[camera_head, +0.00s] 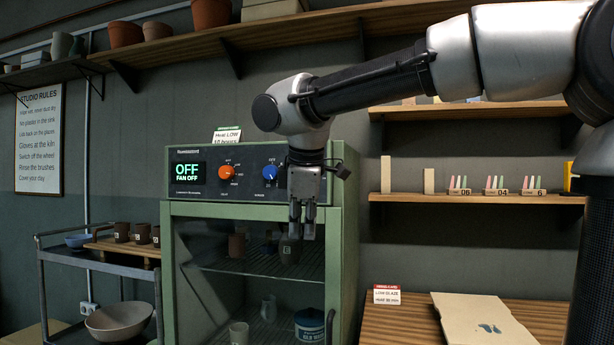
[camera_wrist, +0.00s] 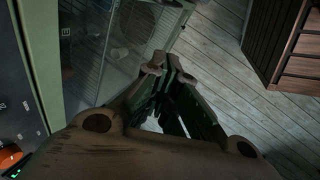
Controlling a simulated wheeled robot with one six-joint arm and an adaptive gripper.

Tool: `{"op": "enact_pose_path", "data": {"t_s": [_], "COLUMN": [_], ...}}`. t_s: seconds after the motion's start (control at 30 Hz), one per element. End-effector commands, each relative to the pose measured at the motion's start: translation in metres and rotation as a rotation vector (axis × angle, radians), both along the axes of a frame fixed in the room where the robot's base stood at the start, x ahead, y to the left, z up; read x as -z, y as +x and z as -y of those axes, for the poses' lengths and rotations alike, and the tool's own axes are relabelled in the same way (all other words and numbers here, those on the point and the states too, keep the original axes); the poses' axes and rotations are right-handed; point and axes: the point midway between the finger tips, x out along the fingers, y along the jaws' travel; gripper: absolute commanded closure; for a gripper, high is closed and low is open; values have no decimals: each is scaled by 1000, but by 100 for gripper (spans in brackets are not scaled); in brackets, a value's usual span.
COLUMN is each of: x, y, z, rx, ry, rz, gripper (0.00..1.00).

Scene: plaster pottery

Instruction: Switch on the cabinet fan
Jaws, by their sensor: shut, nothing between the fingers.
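The green cabinet (camera_head: 350,190) stands in the middle, with pots on shelves behind its glass. Its dark control panel (camera_head: 210,185) has a display (camera_head: 188,173) reading "OFF" and "FAN OFF" in green. An orange knob (camera_head: 226,172) and a blue knob (camera_head: 270,172) sit to the right of the display. The orange knob also shows at the lower left of the wrist view (camera_wrist: 14,162). My gripper (camera_head: 302,232) points down in front of the panel's right end, its fingers shut and empty. It hides that end, so I cannot see any control there. The wrist view shows its fingertips (camera_wrist: 160,66) by the cabinet front.
A cart (camera_head: 92,252) with a bowl and cups stands left of the cabinet. A wooden table (camera_head: 400,325) with a card and a board is at the right. Wall shelves (camera_head: 480,198) hang behind my arm. A "MEAT LOW" card (camera_head: 227,135) stands on the cabinet top.

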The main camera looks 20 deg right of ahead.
Motion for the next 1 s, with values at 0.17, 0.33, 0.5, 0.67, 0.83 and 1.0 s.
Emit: {"op": "enact_pose_path", "data": {"t_s": [0.17,0.33,0.5,0.67,0.83,1.0], "x": [-86,-158,-187,-186,-186,-185], "y": [36,46,37,33,32,33], "z": [-54,-39,-16,-10,-10,-10], "rx": [-488,-787,-1004,-1132,-1168,-1167], "ry": [-325,-602,-788,-859,-873,-873], "rz": [65,60,-21,-86,-95,-95], "gripper": [100,100,100,100,100,100]}}
